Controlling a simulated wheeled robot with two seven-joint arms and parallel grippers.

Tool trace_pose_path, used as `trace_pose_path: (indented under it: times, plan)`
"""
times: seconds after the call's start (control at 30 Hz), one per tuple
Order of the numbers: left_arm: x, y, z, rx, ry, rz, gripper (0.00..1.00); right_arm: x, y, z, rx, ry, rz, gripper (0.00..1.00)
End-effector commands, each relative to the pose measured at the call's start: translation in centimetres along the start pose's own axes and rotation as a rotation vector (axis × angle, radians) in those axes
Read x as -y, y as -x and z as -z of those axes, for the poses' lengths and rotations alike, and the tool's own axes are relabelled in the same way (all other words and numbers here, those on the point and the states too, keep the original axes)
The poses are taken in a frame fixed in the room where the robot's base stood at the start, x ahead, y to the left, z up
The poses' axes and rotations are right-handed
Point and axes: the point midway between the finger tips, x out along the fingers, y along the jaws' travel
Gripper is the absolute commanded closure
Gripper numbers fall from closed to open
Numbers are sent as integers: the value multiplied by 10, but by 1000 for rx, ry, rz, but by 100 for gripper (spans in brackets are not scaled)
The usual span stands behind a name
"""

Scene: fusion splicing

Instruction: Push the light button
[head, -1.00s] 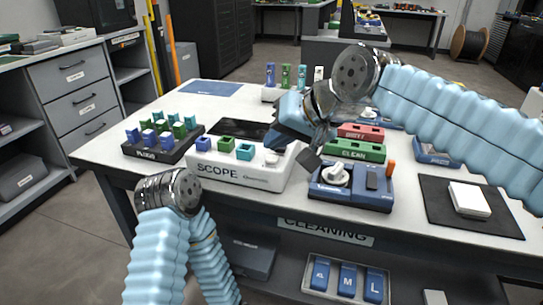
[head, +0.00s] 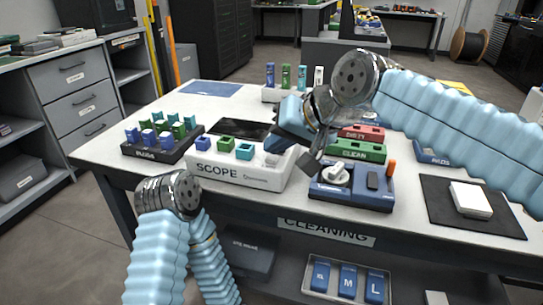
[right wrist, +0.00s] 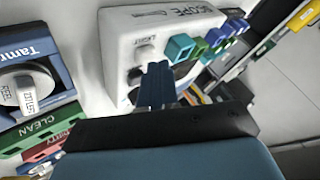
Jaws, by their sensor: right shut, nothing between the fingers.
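The white SCOPE box (head: 232,173) stands at the front of the table, with the word SCOPE on its front. Its small white light button (right wrist: 146,52) shows in the right wrist view beside a label that seems to read LIGHT; it also shows at the box's right end in the head view (head: 272,160). My right gripper (head: 308,163) is shut and empty, fingers pointing down, by the right end of the box. In the right wrist view its dark blue fingers (right wrist: 157,72) appear just below the button, apart from it. My left gripper is out of view.
Blue, green and teal adapters (right wrist: 181,46) line the SCOPE box. A blue unit with a white knob (head: 337,174) stands to its right, with green CLEAN (head: 356,150) and red trays behind it. A plug rack (head: 150,150) stands left. A dark mat (head: 470,222) lies at the right.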

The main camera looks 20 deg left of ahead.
Motion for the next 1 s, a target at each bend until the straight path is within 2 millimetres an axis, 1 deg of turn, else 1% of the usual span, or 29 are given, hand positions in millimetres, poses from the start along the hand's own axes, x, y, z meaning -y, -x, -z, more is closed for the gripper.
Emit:
trace_pose_path:
  times: [0.7, 1.0]
  plan:
    - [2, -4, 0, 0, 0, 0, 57, -3, -5, -4, 1, 0, 0, 100]
    - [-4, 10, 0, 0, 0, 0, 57, 5, 6, 4, 1, 0, 0, 100]
